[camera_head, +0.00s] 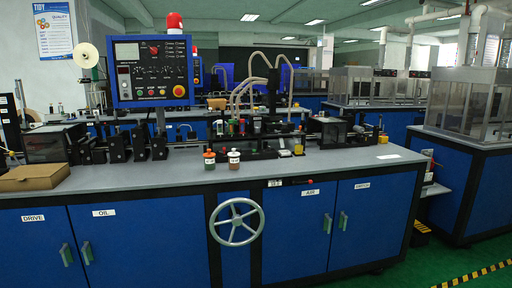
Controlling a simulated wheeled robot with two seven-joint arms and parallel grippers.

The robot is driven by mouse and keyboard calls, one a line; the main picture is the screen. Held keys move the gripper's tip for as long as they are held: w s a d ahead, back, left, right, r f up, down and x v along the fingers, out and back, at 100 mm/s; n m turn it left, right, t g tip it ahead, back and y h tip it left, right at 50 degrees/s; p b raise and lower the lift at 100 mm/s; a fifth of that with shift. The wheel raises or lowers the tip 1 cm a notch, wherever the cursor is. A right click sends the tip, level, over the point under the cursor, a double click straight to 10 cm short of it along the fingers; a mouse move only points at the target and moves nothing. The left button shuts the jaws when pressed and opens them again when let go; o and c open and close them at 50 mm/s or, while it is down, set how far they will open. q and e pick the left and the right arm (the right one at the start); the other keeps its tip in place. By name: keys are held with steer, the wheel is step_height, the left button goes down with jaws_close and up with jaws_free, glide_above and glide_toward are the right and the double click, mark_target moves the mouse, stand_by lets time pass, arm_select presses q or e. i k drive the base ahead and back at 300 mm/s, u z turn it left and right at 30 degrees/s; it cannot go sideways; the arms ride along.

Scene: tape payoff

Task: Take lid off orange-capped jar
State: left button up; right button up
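Two small jars stand side by side on the grey bench top, near its front edge and above the handwheel. The left jar (209,159) has a dark greenish body, a pale label and what looks like an orange-red top. The right jar (234,160) has a reddish-brown lower body, a pale label and a darker top. Both are upright and apart, and too small to see the lids clearly. Neither of my grippers is in view.
The grey bench top (330,162) is clear in front and to the right of the jars. A cardboard box (33,177) lies at the left. A blue control panel (152,72) and machinery stand behind. A handwheel (236,222) juts from the blue cabinet front.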

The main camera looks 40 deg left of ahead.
mark_target(209, 155)
steer(key=u, duration=0.2)
steer(key=i, duration=1.85)
steer(key=u, duration=0.75)
